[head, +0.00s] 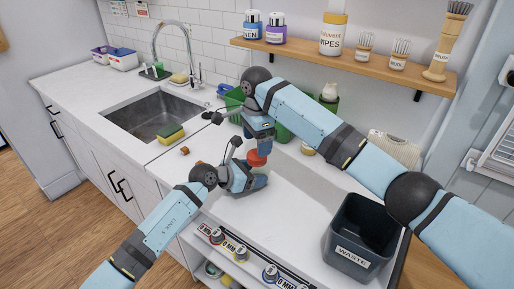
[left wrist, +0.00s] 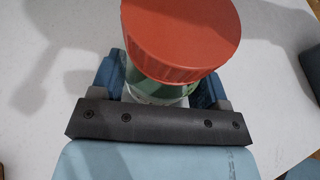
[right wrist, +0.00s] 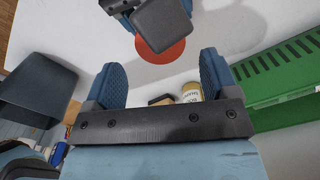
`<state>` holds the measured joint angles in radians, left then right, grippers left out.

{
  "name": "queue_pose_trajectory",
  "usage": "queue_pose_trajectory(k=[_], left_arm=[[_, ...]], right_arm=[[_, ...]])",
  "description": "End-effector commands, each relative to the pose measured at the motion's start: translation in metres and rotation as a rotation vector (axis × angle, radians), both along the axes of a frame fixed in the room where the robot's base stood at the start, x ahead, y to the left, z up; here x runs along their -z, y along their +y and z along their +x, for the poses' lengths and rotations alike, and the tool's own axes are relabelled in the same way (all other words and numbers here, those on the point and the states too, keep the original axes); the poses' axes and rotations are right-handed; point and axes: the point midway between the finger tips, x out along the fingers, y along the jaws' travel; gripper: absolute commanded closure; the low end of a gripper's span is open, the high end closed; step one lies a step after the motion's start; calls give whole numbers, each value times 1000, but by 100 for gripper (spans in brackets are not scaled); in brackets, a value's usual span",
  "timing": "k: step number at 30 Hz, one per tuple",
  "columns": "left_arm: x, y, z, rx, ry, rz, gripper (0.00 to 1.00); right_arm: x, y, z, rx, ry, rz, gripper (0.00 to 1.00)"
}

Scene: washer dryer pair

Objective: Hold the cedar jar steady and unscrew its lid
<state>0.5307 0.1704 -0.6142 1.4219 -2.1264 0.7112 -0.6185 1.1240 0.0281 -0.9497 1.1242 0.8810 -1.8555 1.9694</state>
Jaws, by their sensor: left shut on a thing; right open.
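The jar has a ribbed red lid (head: 257,158). Its greenish body (left wrist: 150,88) shows below the lid in the left wrist view; no label is readable there. My left gripper (head: 256,180) is shut around the jar body, and the jar stands upright on the white counter. The lid is on the jar. My right gripper (head: 261,138) is open and empty above the lid, pointing down. In the right wrist view the lid (right wrist: 160,52) lies ahead of the open fingers, apart from them, partly hidden behind a dark part of my left arm.
A dark waste bin (head: 358,243) stands at the right of the counter. A green crate (right wrist: 275,75) and small jars stand near the wall behind. A wooden shelf (head: 340,57) hangs above. The sink (head: 153,115) and sponge are at left. Counter left of the jar is mostly clear.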

Motion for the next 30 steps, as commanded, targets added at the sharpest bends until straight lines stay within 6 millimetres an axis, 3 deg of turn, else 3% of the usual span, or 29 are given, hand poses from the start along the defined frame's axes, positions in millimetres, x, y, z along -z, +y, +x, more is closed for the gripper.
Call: queue_pose_trajectory(k=[9,12,24,30], left_arm=[[0,0,0,0,0,0,97],[0,0,0,0,0,0,97],[0,0,0,0,0,0,97],[0,0,0,0,0,0,97]], right_arm=[[-30,0,0,241,-2,-1,19],[-30,0,0,287,-1,-2,19],[26,0,0,295,0,-3,19],[43,0,0,294,0,-1,19]])
